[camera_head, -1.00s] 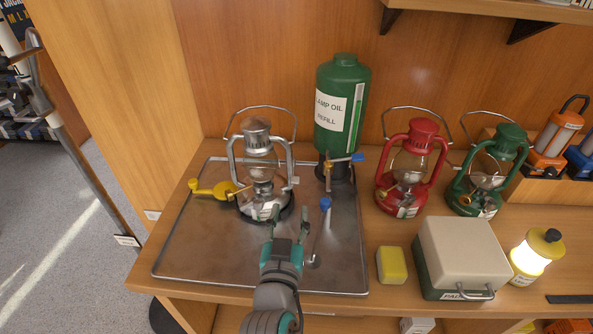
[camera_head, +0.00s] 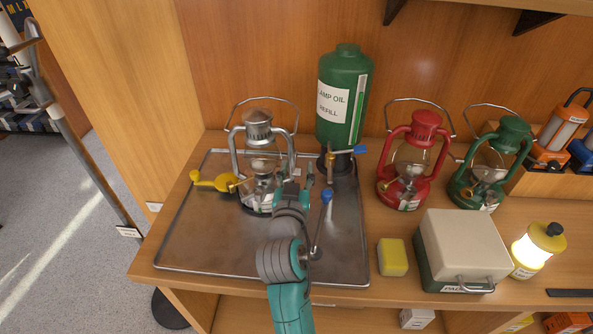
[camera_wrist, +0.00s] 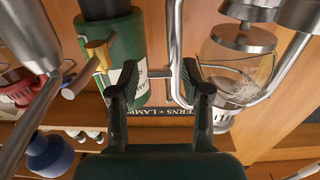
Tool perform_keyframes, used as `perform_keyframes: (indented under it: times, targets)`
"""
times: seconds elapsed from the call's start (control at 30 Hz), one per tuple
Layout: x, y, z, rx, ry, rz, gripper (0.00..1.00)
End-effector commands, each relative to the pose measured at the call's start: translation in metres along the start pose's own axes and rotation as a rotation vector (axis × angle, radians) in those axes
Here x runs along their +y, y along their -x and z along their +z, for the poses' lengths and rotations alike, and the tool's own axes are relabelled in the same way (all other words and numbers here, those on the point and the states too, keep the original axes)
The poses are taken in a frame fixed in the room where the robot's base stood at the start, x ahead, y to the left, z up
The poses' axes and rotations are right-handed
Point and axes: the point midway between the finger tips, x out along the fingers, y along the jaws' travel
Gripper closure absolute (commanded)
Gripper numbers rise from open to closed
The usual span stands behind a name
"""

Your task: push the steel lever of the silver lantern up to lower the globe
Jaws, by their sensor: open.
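The silver lantern (camera_head: 258,132) stands upright on the metal tray (camera_head: 190,250), with its clear globe between two side tubes. My gripper (camera_head: 302,174) is open and empty just right of the lantern's globe. In the wrist view, the lantern's globe (camera_wrist: 237,70) is at the right, beside my gripper (camera_wrist: 158,68). A short steel bar, apparently the lever (camera_wrist: 160,73), shows between the fingertips by the lantern's side tube. Whether a finger touches it is unclear. My arm and gripper hide part of the lantern's lower right side in the head view.
Red (camera_head: 408,155) and green (camera_head: 492,160) lanterns stand right. The tray's front left is bare.

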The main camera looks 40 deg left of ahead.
Motion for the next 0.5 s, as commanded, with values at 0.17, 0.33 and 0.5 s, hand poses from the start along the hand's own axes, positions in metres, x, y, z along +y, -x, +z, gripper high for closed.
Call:
perform_keyframes:
  times: [0.17,0.33,0.5]
  targets:
    - [0.0,-0.0006,0.0003,0.0,0.0,0.0,0.52]
    - [-0.0001,-0.0005,0.0003,0.0,0.0,0.0,0.77]
    - [-0.0001,-0.0004,0.0004,0.0,0.0,0.0,1.0]
